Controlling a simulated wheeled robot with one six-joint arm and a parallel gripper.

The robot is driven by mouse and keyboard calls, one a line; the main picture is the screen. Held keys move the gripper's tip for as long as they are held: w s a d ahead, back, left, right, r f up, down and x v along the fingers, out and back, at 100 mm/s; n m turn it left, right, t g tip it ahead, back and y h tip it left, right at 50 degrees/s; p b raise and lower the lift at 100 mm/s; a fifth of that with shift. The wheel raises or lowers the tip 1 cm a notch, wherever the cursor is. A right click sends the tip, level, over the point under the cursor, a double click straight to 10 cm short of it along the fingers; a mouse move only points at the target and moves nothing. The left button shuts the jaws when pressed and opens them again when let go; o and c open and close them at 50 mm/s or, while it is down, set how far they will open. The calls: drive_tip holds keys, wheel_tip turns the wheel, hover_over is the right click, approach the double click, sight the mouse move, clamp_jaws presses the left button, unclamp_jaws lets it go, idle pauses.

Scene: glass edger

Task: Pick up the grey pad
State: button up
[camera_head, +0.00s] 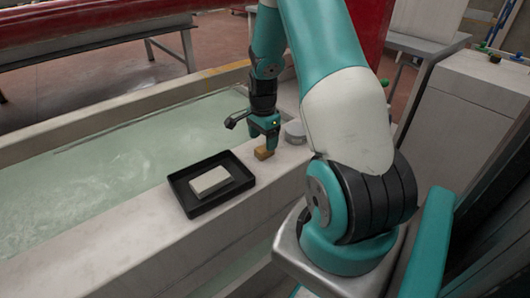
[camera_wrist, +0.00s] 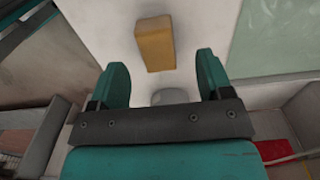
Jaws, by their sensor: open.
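My gripper (camera_head: 265,143) is open and empty, pointing down over the stone ledge close to a tan block (camera_head: 264,154). In the wrist view, the block (camera_wrist: 155,43) lies ahead of the open fingers (camera_wrist: 162,72). A round grey pad-like piece (camera_head: 295,132) lies on the ledge just right of my gripper. It also shows in the wrist view (camera_wrist: 170,97), between the fingers, partly hidden by the gripper body. A pale grey rectangular piece (camera_head: 210,180) lies in a black tray (camera_head: 190,208) to the left. I cannot tell for certain which grey piece is the pad.
The ledge (camera_head: 150,238) runs beside a basin of pale green water (camera_head: 110,150). The tray stands on the ledge near the basin edge. A white cabinet (camera_head: 465,120) stands at the right. A bench (camera_head: 100,50) is behind the basin.

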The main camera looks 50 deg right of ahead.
drive_tip(key=f, duration=0.4)
drive_tip(key=shift+s+d+f, duration=0.1)
drive_tip(key=shift+s+f, duration=0.1)
drive_tip(key=c, duration=1.1)
drive_tip(key=shift+o, duration=0.2)
drive_tip(key=shift+r, duration=0.1)
wheel_tip(320, 180, up, 20)
drive_tip(key=p, duration=0.2)
drive_tip(key=shift+o, duration=1.3)
drive_tip(key=shift+c, duration=0.6)
